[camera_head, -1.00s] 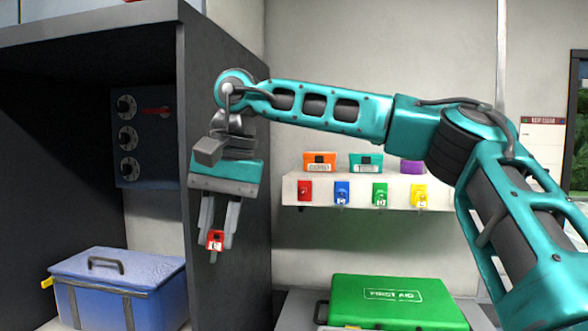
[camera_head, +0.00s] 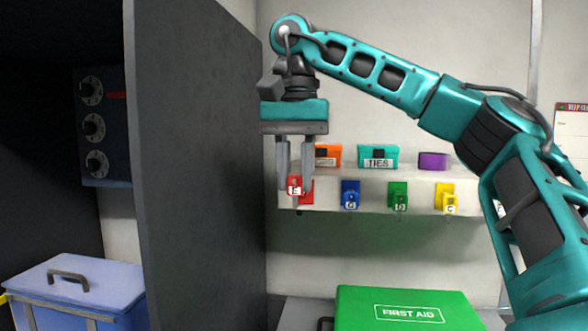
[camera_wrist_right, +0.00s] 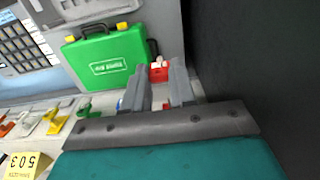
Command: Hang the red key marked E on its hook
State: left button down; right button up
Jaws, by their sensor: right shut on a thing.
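My right gripper (camera_head: 294,182) points down and is shut on the red key marked E (camera_head: 294,187), held between its fingertips. In the right wrist view the red key (camera_wrist_right: 159,72) shows at the fingertips. In the head view the key overlaps a red hook plate (camera_head: 307,190) at the left end of the white rack (camera_head: 326,192). The plate is partly hidden behind the key and a finger, so I cannot tell the gap between them. My left gripper is not in view.
Blue (camera_head: 350,192), green (camera_head: 398,193) and yellow (camera_head: 445,195) lettered keys are on the rack to the right. A teal TIES box (camera_head: 378,156) stands on top. A dark cabinet wall (camera_head: 195,150) is close left. A green first aid case (camera_head: 400,308) lies below.

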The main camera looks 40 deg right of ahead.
jog(key=shift+w+d+f, duration=0.45)
jog(key=shift+d+f, duration=0.1)
jog(key=shift+f, duration=0.2)
jog(key=shift+w+d+f, duration=0.45)
jog(key=shift+d+f, duration=0.1)
jog(key=shift+f, duration=0.15)
jog(key=shift+w+d+f, duration=0.45)
jog(key=shift+d+f, duration=0.1)
jog(key=shift+f, duration=0.2)
jog(key=shift+w+d+r, duration=0.1)
jog(key=shift+w+d, duration=0.5)
jog(key=shift+d, duration=0.15)
jog(key=shift+w+d+r, duration=0.1)
jog(key=shift+d, duration=0.05)
jog(key=shift+w+d, duration=0.7)
jog(key=shift+d, duration=0.15)
dwell(1.1)
dwell(0.4)
jog(key=o, duration=1)
jog(key=shift+c, duration=0.2)
